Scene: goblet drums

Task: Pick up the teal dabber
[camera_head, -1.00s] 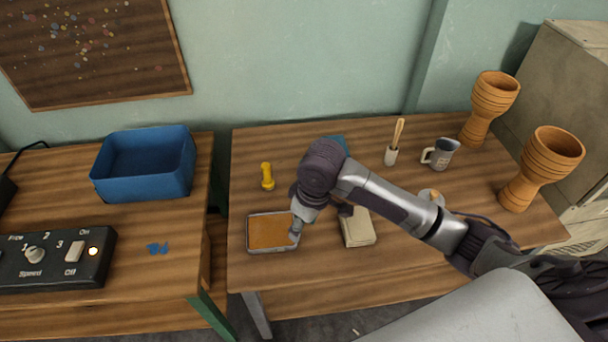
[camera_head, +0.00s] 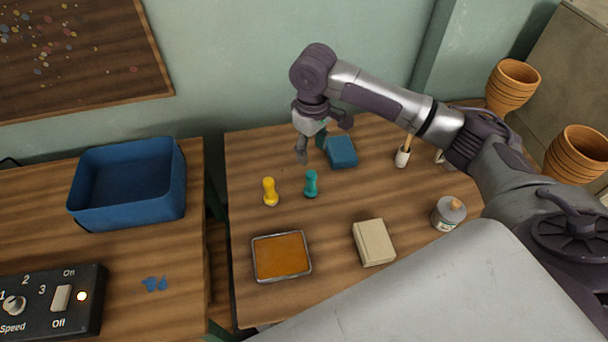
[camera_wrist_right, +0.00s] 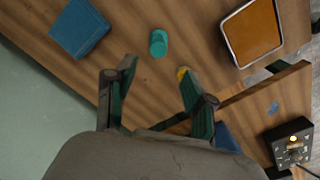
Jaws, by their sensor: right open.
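The teal dabber (camera_head: 311,184) stands upright on the wooden table, just right of a yellow dabber (camera_head: 270,192). My right gripper (camera_head: 313,157) is above the table, behind the teal dabber in the head view, with its fingers apart and nothing between them. In the right wrist view the teal dabber (camera_wrist_right: 158,43) lies ahead of the open fingers (camera_wrist_right: 155,83), apart from them. The yellow dabber (camera_wrist_right: 183,73) shows only in part there, behind one finger. My left gripper is not in view.
A blue block (camera_head: 341,152) lies close right of my right gripper. A blue bin (camera_head: 128,190) stands on the left table. Goblet drums (camera_head: 512,85) stand at right.

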